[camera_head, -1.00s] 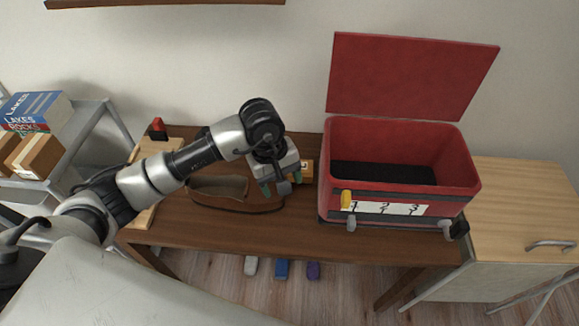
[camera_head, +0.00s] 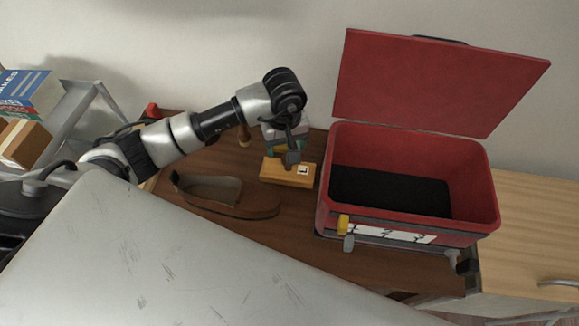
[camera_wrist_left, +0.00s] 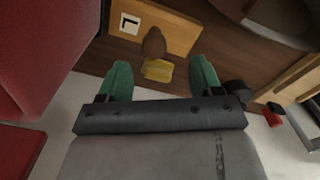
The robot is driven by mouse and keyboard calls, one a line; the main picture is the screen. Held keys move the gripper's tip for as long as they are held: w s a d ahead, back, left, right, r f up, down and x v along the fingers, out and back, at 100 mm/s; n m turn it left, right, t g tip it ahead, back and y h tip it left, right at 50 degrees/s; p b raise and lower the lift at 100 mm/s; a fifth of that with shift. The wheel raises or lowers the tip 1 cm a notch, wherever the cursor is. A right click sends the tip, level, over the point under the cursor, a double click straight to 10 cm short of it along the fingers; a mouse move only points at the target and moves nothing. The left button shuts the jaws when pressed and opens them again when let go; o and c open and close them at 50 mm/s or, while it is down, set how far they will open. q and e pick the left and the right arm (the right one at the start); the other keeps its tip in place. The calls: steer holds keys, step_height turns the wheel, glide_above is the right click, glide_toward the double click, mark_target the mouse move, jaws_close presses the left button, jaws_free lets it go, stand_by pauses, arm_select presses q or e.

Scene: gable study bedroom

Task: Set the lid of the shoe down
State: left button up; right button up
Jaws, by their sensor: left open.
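The brown shoe (camera_head: 268,208) lies on the dark wooden table with its hollow inside facing up. A wooden block with a white "L" label (camera_head: 281,172) lies right of it, and it shows in the wrist view (camera_wrist_left: 182,28). I cannot tell whether this block is the lid. My left gripper (camera_head: 287,153) is just behind the block. In the wrist view its green fingertips (camera_wrist_left: 162,78) are apart, with a small brown and yellow piece (camera_wrist_left: 155,70) visible between and beyond them. I see no contact with it. My right gripper is not in view.
A red open toolbox (camera_head: 475,195) with a raised lid stands right of the block. A light wooden cabinet (camera_head: 530,225) is beyond it. Books (camera_head: 25,85) lie on a rack at the left. The wall is close behind the table.

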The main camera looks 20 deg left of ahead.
mark_target(288, 168)
arm_select(q)
steer(key=shift+f, duration=0.85)
steer(key=f, duration=0.1)
steer(key=f+p, duration=0.1)
steer(key=f, duration=0.1)
steer(key=w+f, duration=0.1)
steer(key=f, duration=0.1)
steer(key=shift+d, duration=0.1)
steer(key=shift+f, duration=0.2)
jaws_close()
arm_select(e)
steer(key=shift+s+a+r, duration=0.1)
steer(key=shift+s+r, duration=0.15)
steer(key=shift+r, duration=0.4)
